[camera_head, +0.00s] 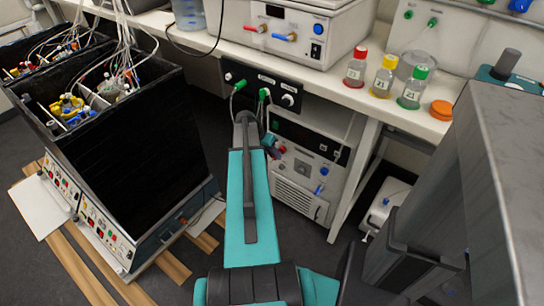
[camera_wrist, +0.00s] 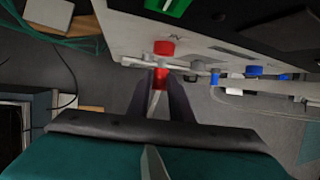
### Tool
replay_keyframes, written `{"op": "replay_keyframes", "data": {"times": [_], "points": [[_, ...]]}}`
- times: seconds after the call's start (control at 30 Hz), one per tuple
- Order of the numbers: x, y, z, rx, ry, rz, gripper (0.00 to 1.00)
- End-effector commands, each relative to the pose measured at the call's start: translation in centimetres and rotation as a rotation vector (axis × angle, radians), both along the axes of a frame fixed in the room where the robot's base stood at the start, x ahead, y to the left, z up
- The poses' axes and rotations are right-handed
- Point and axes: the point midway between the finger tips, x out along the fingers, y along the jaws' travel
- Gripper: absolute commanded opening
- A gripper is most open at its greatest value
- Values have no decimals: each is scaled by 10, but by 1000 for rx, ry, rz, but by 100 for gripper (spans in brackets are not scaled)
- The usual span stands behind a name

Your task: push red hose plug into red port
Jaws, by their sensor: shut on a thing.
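My gripper (camera_wrist: 162,82) is shut on the red hose plug (camera_wrist: 160,74), which sits between the two dark fingertips in the wrist view. A red fitting (camera_wrist: 164,47), which looks like the red port, is just beyond the plug on the white unit's face. I cannot tell whether plug and port touch. In the head view my teal arm reaches to the white unit (camera_head: 296,192) under the bench. My fingers are mostly hidden there, and a small red part (camera_head: 282,149) shows beside the arm's end.
Blue fittings (camera_wrist: 214,78) are right of the red ones in the wrist view. Green plugs (camera_head: 264,94) with hoses hang on the dark panel above the arm. A black bioreactor box (camera_head: 130,160) stands left. Bottles (camera_head: 356,66) stand on the white bench (camera_head: 405,110).

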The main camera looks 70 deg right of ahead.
Motion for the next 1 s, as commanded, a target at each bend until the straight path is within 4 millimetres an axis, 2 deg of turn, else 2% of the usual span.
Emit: {"op": "replay_keyframes", "data": {"times": [1.0], "points": [[-2,-6,0,0,0,0,0]]}}
